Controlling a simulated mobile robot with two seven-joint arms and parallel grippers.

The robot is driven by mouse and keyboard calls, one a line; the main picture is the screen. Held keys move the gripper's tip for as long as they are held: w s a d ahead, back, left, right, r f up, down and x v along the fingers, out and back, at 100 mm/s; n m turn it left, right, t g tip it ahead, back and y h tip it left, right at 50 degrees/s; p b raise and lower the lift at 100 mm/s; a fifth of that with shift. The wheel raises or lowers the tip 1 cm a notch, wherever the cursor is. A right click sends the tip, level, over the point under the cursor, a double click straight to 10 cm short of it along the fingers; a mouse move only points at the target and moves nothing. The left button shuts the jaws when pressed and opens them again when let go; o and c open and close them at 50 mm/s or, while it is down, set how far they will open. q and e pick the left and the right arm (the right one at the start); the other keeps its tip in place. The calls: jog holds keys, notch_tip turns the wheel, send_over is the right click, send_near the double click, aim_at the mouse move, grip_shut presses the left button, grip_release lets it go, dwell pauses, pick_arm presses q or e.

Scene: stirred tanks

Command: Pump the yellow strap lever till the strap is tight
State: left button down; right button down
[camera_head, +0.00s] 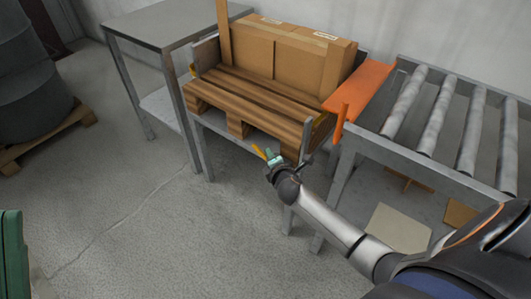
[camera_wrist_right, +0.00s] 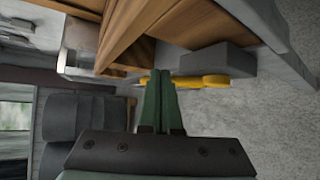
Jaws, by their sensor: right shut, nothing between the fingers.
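The yellow strap lever (camera_head: 258,152) shows as a short yellow piece at the front lower edge of the pallet stand, just beside my right gripper (camera_head: 272,160). In the right wrist view the yellow lever (camera_wrist_right: 205,82) lies across, just beyond and to the right of the fingertips. My right gripper (camera_wrist_right: 158,84) has its green fingers together with nothing between them. I cannot tell whether they touch the lever. I cannot make out the strap or how tight it is. My left gripper is not in view.
Cardboard boxes (camera_head: 290,55) sit on a wooden pallet (camera_head: 250,95). An orange plate (camera_head: 360,85) and a roller conveyor (camera_head: 435,110) stand to the right, a grey table (camera_head: 165,25) to the left. A dark drum (camera_head: 30,75) stands far left. The front floor (camera_head: 150,235) is clear.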

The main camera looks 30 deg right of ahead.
jog(key=shift+r, duration=0.1)
jog(key=r+p, duration=0.1)
jog(key=s+r+p, duration=0.1)
jog(key=p, duration=0.1)
jog(key=s+d+r+p, duration=0.1)
jog(key=r+p, duration=0.1)
jog(key=shift+s+r, duration=0.1)
jog(key=shift+s, duration=0.05)
dwell(0.3)
dwell(0.7)
